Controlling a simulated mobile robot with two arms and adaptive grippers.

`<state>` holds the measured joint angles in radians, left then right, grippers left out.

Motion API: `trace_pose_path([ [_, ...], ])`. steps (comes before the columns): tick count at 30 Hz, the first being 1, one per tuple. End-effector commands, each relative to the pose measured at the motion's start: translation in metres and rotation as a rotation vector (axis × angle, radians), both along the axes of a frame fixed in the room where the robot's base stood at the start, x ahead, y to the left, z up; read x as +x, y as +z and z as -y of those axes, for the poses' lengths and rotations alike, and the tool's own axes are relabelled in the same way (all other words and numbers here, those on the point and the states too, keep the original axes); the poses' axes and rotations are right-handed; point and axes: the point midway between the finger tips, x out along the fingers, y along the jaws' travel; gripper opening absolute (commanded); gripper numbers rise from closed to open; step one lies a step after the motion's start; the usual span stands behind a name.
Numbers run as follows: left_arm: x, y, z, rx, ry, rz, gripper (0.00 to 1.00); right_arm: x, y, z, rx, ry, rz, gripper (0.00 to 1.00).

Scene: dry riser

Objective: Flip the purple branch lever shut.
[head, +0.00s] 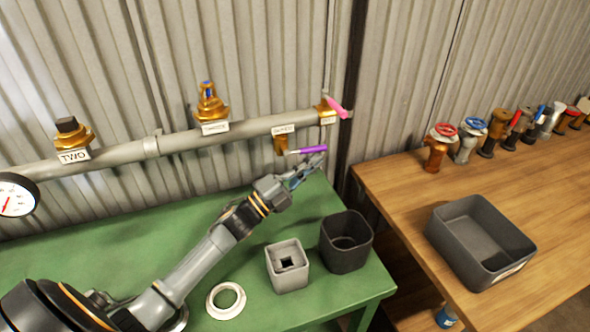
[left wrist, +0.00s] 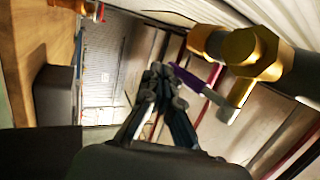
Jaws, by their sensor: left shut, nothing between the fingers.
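The purple branch lever (head: 312,149) sticks out to the right, nearly level, from a brass branch valve (head: 281,143) under the grey pipe. In the left wrist view the lever (left wrist: 192,78) runs from beside my fingertips toward the brass valve body (left wrist: 250,55). My left gripper (head: 313,165) is shut and empty, just below the lever's outer part. In the left wrist view its fingers (left wrist: 158,74) are closed together right beside the lever's end. I cannot tell whether they touch it. My right gripper is not in view.
The grey pipe (head: 182,140) carries more brass fittings and a pink lever (head: 338,107) close by at its right end. Below stand a dark bin (head: 346,255), a light grey square holder (head: 287,278) and a white ring (head: 211,303) on the green bench (head: 334,303).

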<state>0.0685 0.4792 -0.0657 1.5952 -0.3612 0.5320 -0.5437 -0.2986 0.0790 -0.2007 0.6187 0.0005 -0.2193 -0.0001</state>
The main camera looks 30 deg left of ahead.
Motion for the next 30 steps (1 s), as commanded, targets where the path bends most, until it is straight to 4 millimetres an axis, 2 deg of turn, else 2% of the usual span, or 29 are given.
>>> trace_pose_path([
  [9,-0.056,-0.029,-0.030,0.001,0.001,-0.005,0.00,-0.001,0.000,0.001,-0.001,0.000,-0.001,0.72],
  [15,-0.078,-0.038,-0.043,0.001,0.001,-0.002,0.00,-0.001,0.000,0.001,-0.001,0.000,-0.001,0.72],
  [20,-0.085,-0.041,-0.046,0.002,0.000,-0.001,0.00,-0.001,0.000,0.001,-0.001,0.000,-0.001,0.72],
  [30,-0.085,-0.041,-0.046,0.001,0.000,-0.001,0.00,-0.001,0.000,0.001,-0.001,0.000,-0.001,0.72],
])
